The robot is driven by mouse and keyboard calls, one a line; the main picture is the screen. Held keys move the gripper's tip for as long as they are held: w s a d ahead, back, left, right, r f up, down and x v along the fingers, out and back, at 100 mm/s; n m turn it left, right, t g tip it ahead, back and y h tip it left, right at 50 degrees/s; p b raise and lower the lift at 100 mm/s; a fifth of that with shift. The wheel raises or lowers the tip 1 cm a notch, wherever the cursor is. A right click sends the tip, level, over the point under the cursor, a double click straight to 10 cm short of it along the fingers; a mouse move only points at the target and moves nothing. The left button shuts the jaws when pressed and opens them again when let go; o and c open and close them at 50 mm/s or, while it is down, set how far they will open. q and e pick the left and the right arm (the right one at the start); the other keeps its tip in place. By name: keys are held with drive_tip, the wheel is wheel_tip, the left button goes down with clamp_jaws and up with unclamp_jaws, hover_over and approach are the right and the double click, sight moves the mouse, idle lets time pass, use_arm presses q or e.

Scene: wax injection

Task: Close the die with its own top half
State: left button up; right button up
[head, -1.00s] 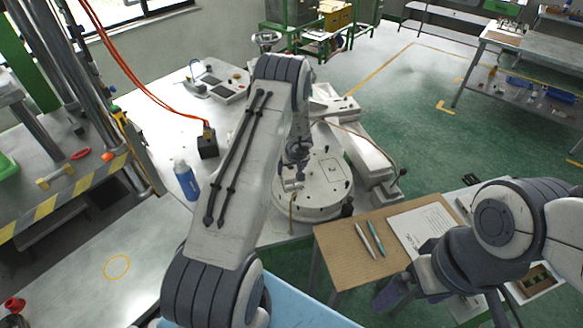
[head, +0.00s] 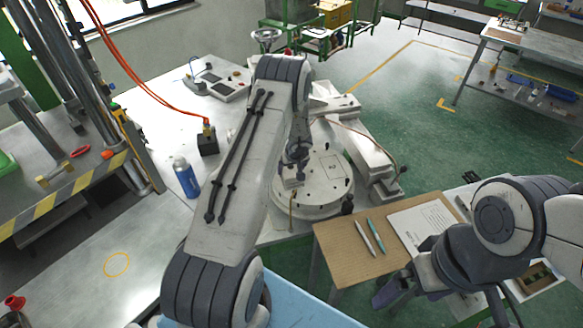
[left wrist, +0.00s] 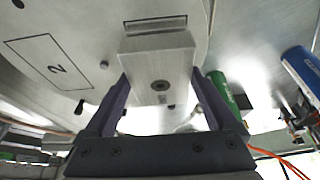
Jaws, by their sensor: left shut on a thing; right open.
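My left gripper (left wrist: 162,100) is shut on a pale metal block (left wrist: 158,65) with a slot and a screw in it; it looks like a die half. The block is between the two purple fingers, over or against the round plate (left wrist: 60,30) marked "2". I cannot tell whether it touches the plate. In the head view my left gripper (head: 291,181) is low over the round white plate (head: 325,187), partly hidden by my arm. The other die half cannot be made out. My right gripper (head: 388,292) is open and empty, beside the small table at lower right.
A blue bottle (head: 186,178) and a black block (head: 207,141) stand on the bench left of my arm. A brown board (head: 350,262) with two pens and a paper sheet (head: 425,230) lies at right. A striped press frame (head: 65,195) stands at far left.

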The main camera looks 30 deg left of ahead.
use_arm(q)
drive_tip(key=shift+f, duration=0.3)
drive_tip(key=o, duration=1.4)
drive_tip(key=v, duration=1)
drive_tip(key=shift+d+r+p, duration=0.15)
drive_tip(key=shift+r+p, duration=0.05)
drive_tip(key=shift+p, duration=0.15)
drive_tip(key=shift+f, duration=0.1)
drive_tip(key=b+x, duration=0.1)
drive_tip(key=x, duration=0.9)
drive_tip(key=shift+r+p, duration=0.3)
drive_tip(key=shift+r, duration=0.1)
